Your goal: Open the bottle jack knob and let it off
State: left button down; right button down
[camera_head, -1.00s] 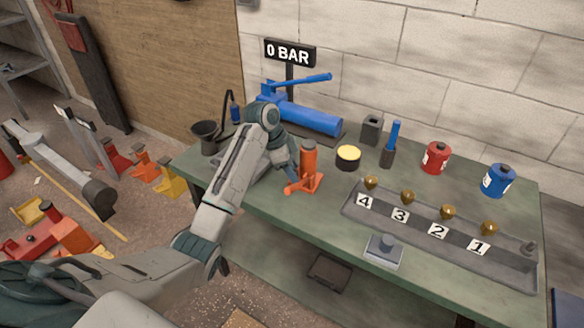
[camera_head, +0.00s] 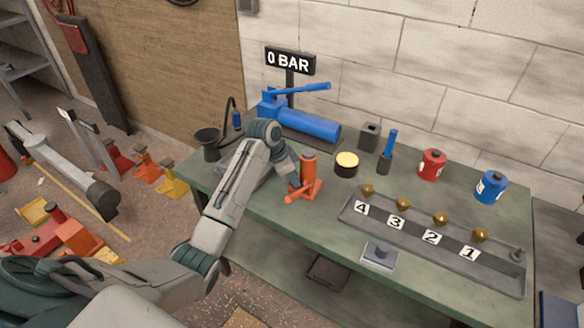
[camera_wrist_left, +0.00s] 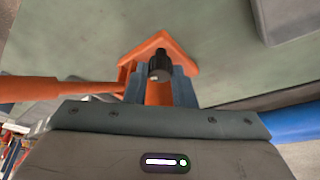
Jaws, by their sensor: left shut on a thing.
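The orange bottle jack (camera_head: 309,170) stands upright on the green bench, with its orange lever socket low at its left. In the left wrist view its orange base (camera_wrist_left: 150,44) shows, with the small dark release knob (camera_wrist_left: 160,66) in front of it. My left gripper (camera_head: 291,180) is at the jack's left side, its fingertips partly hidden by my own wrist in the head view. In the wrist view its blue-grey fingers (camera_wrist_left: 160,80) lie on both sides of the knob and are shut on it. My right gripper is not in view.
A blue hand pump (camera_head: 308,124) is behind the jack, under a sign (camera_head: 290,61) reading 0 BAR. A yellow-topped tin (camera_head: 346,164) is right of the jack. A numbered grey tray (camera_head: 410,232) lies further right. Dark funnel (camera_head: 207,141) is at the left.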

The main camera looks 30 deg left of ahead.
pick_arm(q)
jog(key=shift+r+n+p, duration=0.1)
jog(key=shift+n+p, duration=0.6)
jog(key=shift+n, duration=0.1)
jog(key=shift+t, duration=0.3)
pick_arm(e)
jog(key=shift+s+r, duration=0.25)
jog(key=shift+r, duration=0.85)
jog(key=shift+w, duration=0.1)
pick_arm(q)
jog(key=c, duration=1.2)
grip_release()
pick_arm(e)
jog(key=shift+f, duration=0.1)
